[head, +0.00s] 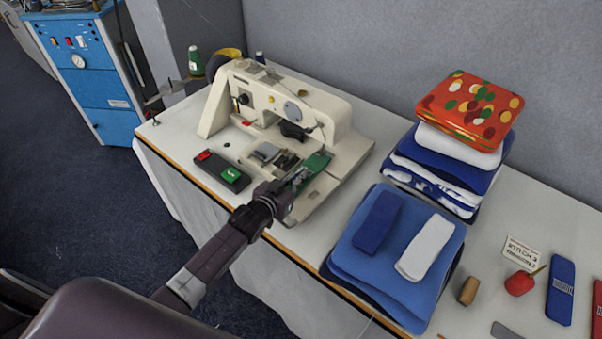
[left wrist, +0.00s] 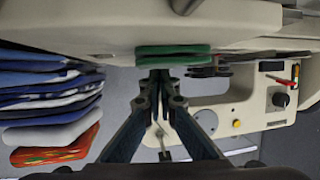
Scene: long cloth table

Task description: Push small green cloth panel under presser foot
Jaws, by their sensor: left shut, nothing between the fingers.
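The small green cloth panel (head: 318,164) lies on the bed of the cream sewing machine (head: 300,100), at the right of the metal plate area. In the left wrist view the green panel (left wrist: 172,50) shows edge-on, just beyond the fingertips. My left gripper (head: 297,180) is shut and empty, at the panel's near side; its fingertips (left wrist: 160,76) also show in the left wrist view. Contact with the panel cannot be told. The presser foot is too small and dark to make out under the machine's arm. My right gripper is out of view.
A black switch box (head: 222,172) with red and green buttons stands left of the machine. Blue folded cloths (head: 390,275) lie to the right, with a taller folded stack (head: 440,165) behind. A red pincushion (head: 519,284) lies farther right. The table's front edge is close to my arm.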

